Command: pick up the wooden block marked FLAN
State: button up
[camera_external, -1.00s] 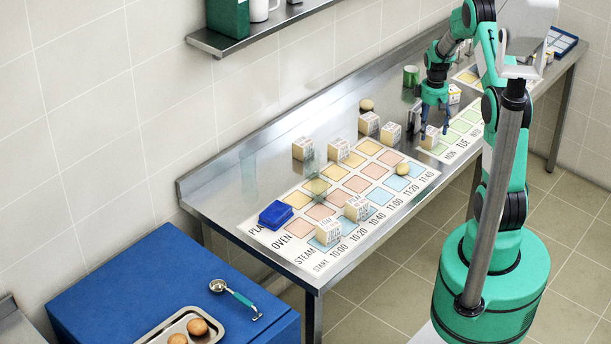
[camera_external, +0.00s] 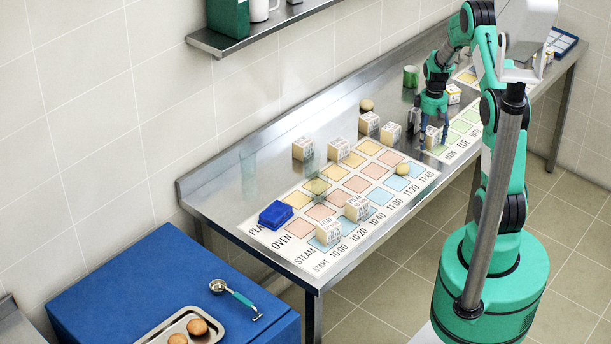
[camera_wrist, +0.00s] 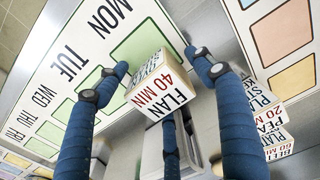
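The wooden block marked FLAN, 40 MIN (camera_wrist: 162,88) sits among my fingers in the wrist view, by the MON square of the week chart (camera_wrist: 88,62). In the outside view the block (camera_external: 432,137) stands on the steel counter at that chart's near left end, partly hidden by my fingers. My gripper (camera_wrist: 163,75) has its blue fingers spread around the block, with narrow gaps showing at the sides.
Other marked blocks (camera_external: 390,132) stand close to the left, behind the time chart (camera_external: 300,262). A green mug (camera_external: 410,76) and another block (camera_external: 454,93) stand further back.

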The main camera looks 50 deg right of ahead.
aim_at(431, 132)
jog(key=c, duration=1.1)
jog(key=shift+r, duration=0.1)
jog(key=shift+r, duration=0.55)
jog(key=shift+s+a+r+p, duration=0.15)
jog(key=shift+r+p, duration=0.15)
jog(key=shift+r, duration=0.3)
jog(key=shift+s+a+r+p, duration=0.15)
jog(key=shift+r+p, duration=0.1)
jog(key=shift+r, duration=0.35)
jog(key=s+a, duration=0.3)
jog(key=s, duration=0.1)
jog(key=s+a+r+p, duration=0.1)
jog(key=s+a, duration=0.5)
jog(key=s, duration=0.1)
jog(key=shift+s+a+r+p, duration=0.15)
jog(key=shift+s+a+p, duration=0.2)
